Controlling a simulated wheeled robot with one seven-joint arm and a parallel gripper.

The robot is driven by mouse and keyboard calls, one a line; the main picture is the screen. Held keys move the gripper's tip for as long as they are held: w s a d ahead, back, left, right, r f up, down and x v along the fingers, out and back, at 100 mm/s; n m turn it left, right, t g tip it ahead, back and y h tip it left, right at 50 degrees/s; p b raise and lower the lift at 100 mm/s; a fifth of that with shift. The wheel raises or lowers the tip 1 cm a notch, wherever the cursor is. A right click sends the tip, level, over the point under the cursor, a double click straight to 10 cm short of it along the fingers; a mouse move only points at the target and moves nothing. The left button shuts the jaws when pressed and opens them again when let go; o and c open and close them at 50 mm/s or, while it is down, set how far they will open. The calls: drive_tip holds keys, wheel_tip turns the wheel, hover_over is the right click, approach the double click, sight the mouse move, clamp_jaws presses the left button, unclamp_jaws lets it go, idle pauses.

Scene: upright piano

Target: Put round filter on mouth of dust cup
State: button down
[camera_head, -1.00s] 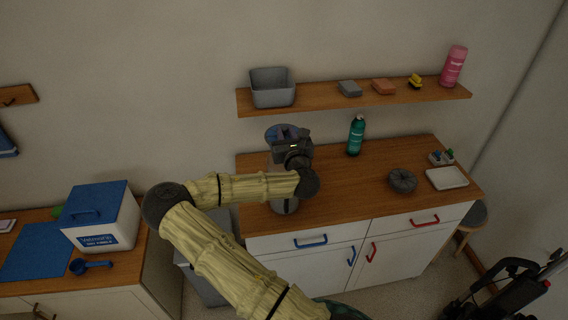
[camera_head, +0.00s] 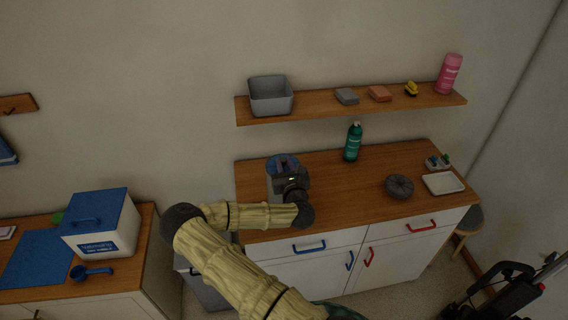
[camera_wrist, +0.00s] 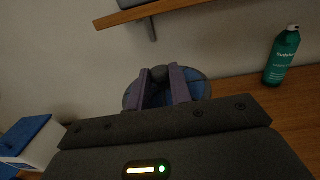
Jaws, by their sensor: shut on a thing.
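The round filter (camera_head: 273,164) is a blue disc with a grey rim and a dark central knob. My gripper (camera_head: 286,168) is shut on its knob from above, and the wrist view shows the filter (camera_wrist: 200,90) roughly level between the two fingers (camera_wrist: 161,82). The dust cup (camera_head: 272,187) is a pale grey cylinder standing upright at the counter's left end, partly hidden by my wrist. The filter is over the cup's mouth; I cannot tell whether it touches the rim. The cup is hidden in the wrist view.
The counter (camera_head: 340,195) is clear in the middle. A green bottle (camera_head: 353,142) stands at the back, with a dark ring (camera_head: 399,187) and white tray (camera_head: 443,183) to the right. A shelf (camera_head: 350,108) with a grey bin (camera_head: 271,96) hangs above.

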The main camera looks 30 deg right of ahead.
drive_tip(key=shift+s+a, duration=0.1)
drive_tip(key=shift+s, duration=0.05)
drive_tip(key=shift+a+f, duration=0.1)
drive_tip(key=shift+f, duration=0.1)
drive_tip(key=c, duration=1.3)
unclamp_jaws()
drive_tip(key=shift+r, duration=0.1)
drive_tip(key=shift+o, duration=0.2)
drive_tip(key=shift+r, duration=0.15)
